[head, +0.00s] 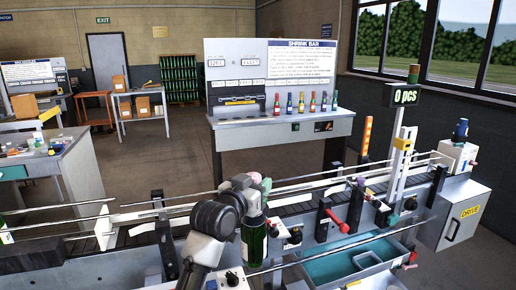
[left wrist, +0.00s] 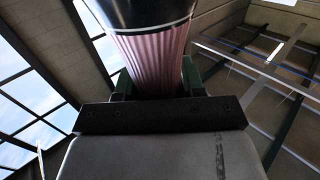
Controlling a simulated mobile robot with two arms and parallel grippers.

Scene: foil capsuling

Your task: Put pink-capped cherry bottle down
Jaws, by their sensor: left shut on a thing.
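The cherry bottle (head: 254,243) is dark green and looks upright at the front of the conveyor line in the head view. Its pink cap (head: 265,186) shows just above my left gripper (head: 258,192). In the left wrist view the ribbed pink sleeve (left wrist: 155,62) runs between the two dark fingers of my left gripper (left wrist: 156,82), which is shut on it. A dark rounded part of the bottle (left wrist: 140,12) shows at the top edge. My arm hides part of the bottle, and I cannot tell whether its base touches anything. My right gripper is not in view.
The conveyor (head: 292,208) with guard rails crosses the middle, with clamps and knobs along its front. A teal tray (head: 335,268) lies at the lower right. A grey drive box (head: 455,215) stands at the right end. A shrink bar bench (head: 285,125) with several bottles stands behind.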

